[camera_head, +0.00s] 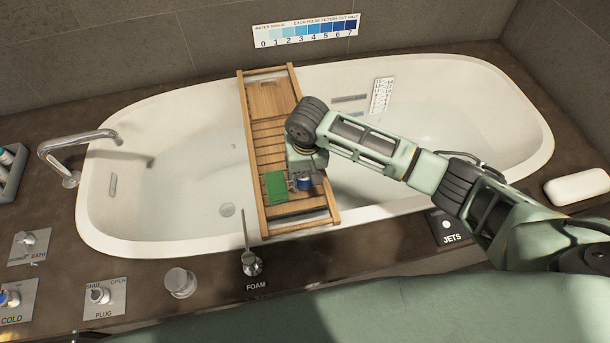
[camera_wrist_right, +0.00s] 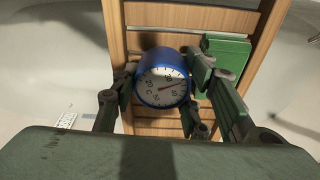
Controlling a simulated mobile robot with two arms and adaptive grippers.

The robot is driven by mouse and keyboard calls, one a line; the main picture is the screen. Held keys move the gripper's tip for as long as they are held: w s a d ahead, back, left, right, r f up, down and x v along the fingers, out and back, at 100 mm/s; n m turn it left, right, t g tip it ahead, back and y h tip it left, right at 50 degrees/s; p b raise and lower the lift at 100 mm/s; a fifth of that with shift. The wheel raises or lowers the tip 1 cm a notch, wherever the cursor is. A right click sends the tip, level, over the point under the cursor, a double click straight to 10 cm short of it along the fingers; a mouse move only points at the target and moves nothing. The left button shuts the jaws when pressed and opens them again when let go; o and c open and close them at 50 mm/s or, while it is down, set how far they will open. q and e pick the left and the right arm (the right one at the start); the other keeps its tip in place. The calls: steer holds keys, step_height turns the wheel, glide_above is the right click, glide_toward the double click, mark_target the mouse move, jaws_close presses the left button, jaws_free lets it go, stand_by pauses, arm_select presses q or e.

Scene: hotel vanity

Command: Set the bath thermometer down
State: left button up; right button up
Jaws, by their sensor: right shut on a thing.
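The bath thermometer is a blue round body with a white dial; it shows in the right wrist view (camera_wrist_right: 161,84) and as a small blue patch in the head view (camera_head: 304,184). My right gripper (camera_wrist_right: 160,92) is shut on it, with a finger on either side and the dial facing the wrist camera. It is over the near part of the wooden bath tray (camera_head: 264,133). I cannot tell whether the thermometer touches the slats. My left gripper is not in view.
A green block (camera_head: 276,187) is on the tray just left of the gripper. The tray spans the white bathtub (camera_head: 105,215), which holds water. A foam lever (camera_head: 251,262) stands on the near rim and a faucet (camera_head: 75,147) at the left. The tray's middle slats look clear.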

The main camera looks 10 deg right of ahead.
mark_target(306, 177)
steer(key=shift+f, duration=0.7)
steer(key=o, duration=1)
steer(key=shift+f, duration=0.1)
steer(key=shift+o, duration=0.2)
steer(key=r, duration=0.4)
steer(key=s+r+p, duration=0.1)
steer(key=r, duration=0.7)
steer(key=shift+s+r, duration=0.15)
steer(key=shift+s, duration=0.05)
